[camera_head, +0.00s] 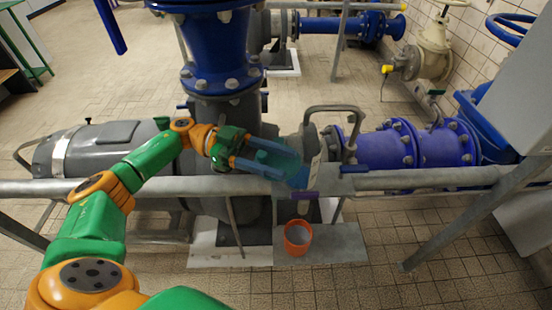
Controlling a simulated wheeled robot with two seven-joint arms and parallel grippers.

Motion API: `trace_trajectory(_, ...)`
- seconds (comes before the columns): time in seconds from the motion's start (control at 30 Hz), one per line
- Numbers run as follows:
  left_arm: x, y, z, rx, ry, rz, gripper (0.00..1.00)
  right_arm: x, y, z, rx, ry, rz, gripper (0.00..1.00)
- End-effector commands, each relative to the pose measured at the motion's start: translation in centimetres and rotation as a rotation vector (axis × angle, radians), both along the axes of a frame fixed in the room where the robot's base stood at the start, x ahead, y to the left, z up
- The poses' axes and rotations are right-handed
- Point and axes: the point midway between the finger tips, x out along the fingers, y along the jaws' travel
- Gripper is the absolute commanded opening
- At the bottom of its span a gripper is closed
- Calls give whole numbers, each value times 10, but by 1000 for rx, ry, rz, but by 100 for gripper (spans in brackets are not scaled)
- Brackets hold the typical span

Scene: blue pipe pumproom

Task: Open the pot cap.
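My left gripper (291,167) reaches in from the left over the grey pipe rail, in front of the grey pump. Its two bluish fingers are apart, with nothing clearly held between them. The fingertips are close to a pale upright plate (314,174) and a small blue part at the rail; I cannot tell whether they touch. An orange pot (298,238) stands on a grey slab below and slightly right of the gripper. It looks open at the top, with a pale inside. No separate pot cap can be made out. My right gripper is not in view.
The grey rail (400,179) crosses the view in front of the pump. A grey bent handle (335,109) and blue flanged pipes (390,147) are to the right. A tall blue pipe (217,50) rises behind the gripper. Tiled floor (370,285) is clear at the front right.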

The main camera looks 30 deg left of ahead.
Motion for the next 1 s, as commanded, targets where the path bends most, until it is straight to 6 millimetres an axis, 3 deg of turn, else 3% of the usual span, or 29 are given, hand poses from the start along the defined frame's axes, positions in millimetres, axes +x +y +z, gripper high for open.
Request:
trace_trajectory(0.13, 0, 10, -3, 1, -2, 4, 56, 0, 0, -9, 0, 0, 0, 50)
trace_trajectory(0.3, -2, 49, -7, 0, -3, 6, 56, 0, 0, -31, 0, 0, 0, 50)
trace_trajectory(0.43, -4, 66, -4, 0, -1, 2, 56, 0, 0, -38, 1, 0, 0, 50)
trace_trajectory(0.9, -5, 71, 0, 0, 0, -1, 56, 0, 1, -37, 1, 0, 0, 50)
trace_trajectory(1.0, -5, 70, 12, 0, 0, 0, 56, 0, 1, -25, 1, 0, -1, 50)
